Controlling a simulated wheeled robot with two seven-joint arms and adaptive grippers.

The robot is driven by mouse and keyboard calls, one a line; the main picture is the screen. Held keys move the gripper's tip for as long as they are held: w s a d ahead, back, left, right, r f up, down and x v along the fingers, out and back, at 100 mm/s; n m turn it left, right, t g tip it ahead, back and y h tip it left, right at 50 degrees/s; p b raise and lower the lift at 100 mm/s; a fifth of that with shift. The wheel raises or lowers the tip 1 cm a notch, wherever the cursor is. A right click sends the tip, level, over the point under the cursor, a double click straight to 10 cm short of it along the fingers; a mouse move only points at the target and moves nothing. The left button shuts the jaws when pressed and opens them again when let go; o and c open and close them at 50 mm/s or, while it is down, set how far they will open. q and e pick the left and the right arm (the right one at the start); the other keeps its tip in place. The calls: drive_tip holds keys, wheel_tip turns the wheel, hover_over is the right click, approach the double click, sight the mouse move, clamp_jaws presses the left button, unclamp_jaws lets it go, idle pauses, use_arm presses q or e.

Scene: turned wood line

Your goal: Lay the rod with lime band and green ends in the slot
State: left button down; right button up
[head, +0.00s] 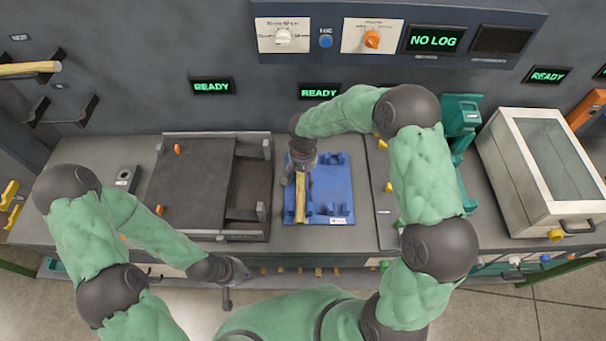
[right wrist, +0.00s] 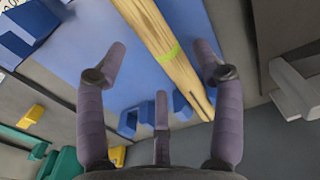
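A pale wooden rod (head: 301,203) lies along the left part of a blue fixture (head: 333,190) with raised blocks. In the right wrist view the rod (right wrist: 152,28) shows a lime band; green ends cannot be made out. My right gripper (head: 300,176) is above the rod's far part, pointing down. In the right wrist view its fingers (right wrist: 160,68) are spread, with the rod running between and beyond them. The far end of the rod is hidden by the gripper in the head view. My left gripper (head: 230,284) hangs at the bench's front edge; its fingers are too small to judge. Which recess is the slot is unclear.
A dark box (head: 190,190) with a sliding cover stands left of the fixture. A white glass-lidded case (head: 508,190) and a teal device (head: 461,112) stand right. Another rod (head: 25,68) rests on a wall rack. The panel display (head: 436,39) reads NO LOG.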

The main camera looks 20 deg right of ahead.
wheel_tip(320, 180, up, 12)
idle(0.8)
